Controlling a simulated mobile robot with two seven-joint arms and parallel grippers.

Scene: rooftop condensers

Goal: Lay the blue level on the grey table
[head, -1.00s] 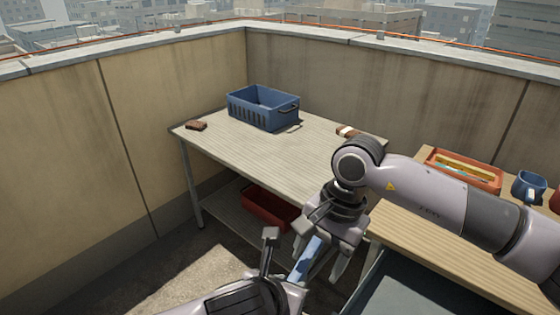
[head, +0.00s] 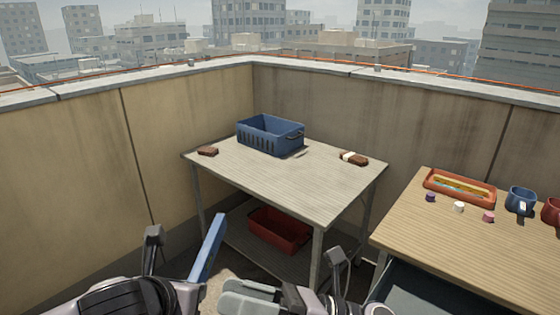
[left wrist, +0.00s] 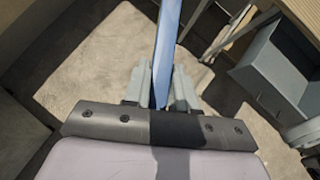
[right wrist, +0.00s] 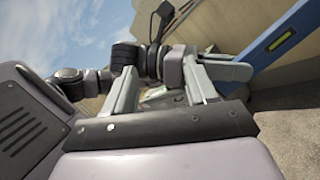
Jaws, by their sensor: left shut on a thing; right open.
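The blue level (head: 208,248) stands tilted at the lower left of the head view, in front of the grey table (head: 300,187) and clear of its top. My left gripper (left wrist: 160,90) is shut on the level, which runs up between its fingers in the left wrist view (left wrist: 166,50). My right gripper (head: 252,297) is low in the head view, to the right of the level. In the right wrist view its fingers (right wrist: 160,88) are apart and empty. The level (right wrist: 278,42) shows beyond them at upper right, with a yellow-green vial.
A red bin (head: 279,231) is underneath. A wooden bench (head: 455,245) with a tray, mugs and small items stands right.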

